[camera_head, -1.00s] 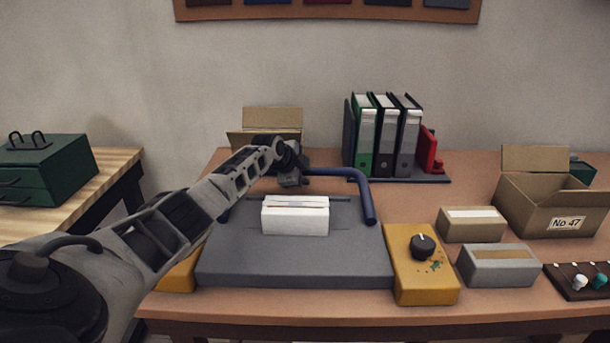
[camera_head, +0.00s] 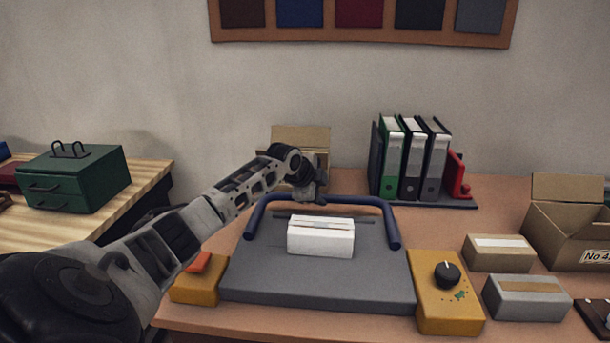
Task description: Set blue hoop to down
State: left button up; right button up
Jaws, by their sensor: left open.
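The blue hoop (camera_head: 391,227) is a dark blue U-shaped bar over the back of a grey slab (camera_head: 318,283). Its legs end at the slab's left and right sides, and its crossbar is at the far side. A white bound block (camera_head: 320,238) sits on the slab in front of the crossbar. My left gripper (camera_head: 309,194) is open at the crossbar, left of its middle, pointing down. I cannot tell whether the fingers touch the bar. My right gripper is not in view.
A yellow block with a black knob (camera_head: 447,274) is right of the slab; another with an orange-red top (camera_head: 198,266) is left. An open carton (camera_head: 300,141) stands behind my gripper. Binders (camera_head: 413,160) stand back right, boxes (camera_head: 500,252) at right. A green drawer box (camera_head: 75,178) is on the left table.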

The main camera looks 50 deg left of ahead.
pick_arm(q)
jog(key=v, duration=1)
jog(key=shift+d, duration=0.15)
